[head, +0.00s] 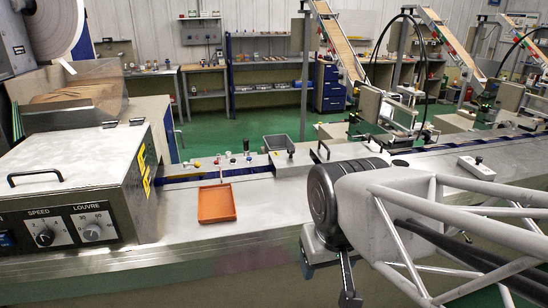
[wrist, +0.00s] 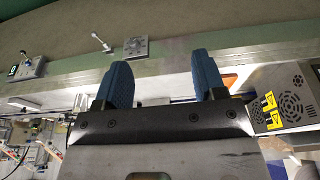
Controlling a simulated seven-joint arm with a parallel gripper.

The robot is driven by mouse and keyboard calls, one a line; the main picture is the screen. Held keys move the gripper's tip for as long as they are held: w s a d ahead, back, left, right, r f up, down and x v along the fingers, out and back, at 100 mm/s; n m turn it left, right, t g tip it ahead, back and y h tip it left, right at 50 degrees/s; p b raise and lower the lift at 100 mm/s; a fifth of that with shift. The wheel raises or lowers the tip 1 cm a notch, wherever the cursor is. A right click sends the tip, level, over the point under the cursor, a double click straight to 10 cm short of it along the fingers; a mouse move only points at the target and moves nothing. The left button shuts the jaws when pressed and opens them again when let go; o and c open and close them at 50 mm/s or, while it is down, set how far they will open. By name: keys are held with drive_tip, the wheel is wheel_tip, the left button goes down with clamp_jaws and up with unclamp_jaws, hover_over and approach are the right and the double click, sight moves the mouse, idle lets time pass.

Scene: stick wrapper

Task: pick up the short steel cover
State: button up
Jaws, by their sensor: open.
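In the head view, small steel covers sit over the conveyor line right of centre. One is a short block with a black knob (head: 292,161), and beside it is one with a black arched handle (head: 322,151). I cannot tell for sure which is the short steel cover. My gripper (head: 328,286) hangs in front of the bench, nearer the camera and apart from both covers. In the wrist view my gripper (wrist: 167,64) shows two blue fingers spread wide with nothing held between them. I cannot make out either cover in the wrist view.
An orange tray (head: 217,204) lies on the steel bench (head: 180,245). A large steel machine box (head: 75,170) with dials and a handle stands at the left. A grey bin (head: 279,144) is behind the covers. A white switch box (head: 477,167) sits right. The front bench strip is clear.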

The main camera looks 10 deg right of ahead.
drive_tip(key=w+d+r+n, duration=0.1)
drive_tip(key=w+r, duration=0.2)
drive_tip(key=w, duration=0.5)
drive_tip(key=w+d+r+n, duration=0.1)
drive_tip(key=w+r, duration=0.2)
drive_tip(key=w, duration=0.5)
drive_tip(key=n+g, duration=0.3)
drive_tip(key=n, duration=0.4)
hover_over(290, 149)
drive_tip(key=f, duration=0.9)
drive_tip(key=shift+s, duration=0.35)
drive_tip(key=shift+w+d+f, duration=0.1)
drive_tip(key=shift+w+f, duration=0.15)
drive_tip(key=shift+w, duration=0.15)
drive_tip(key=shift+f, duration=1.25)
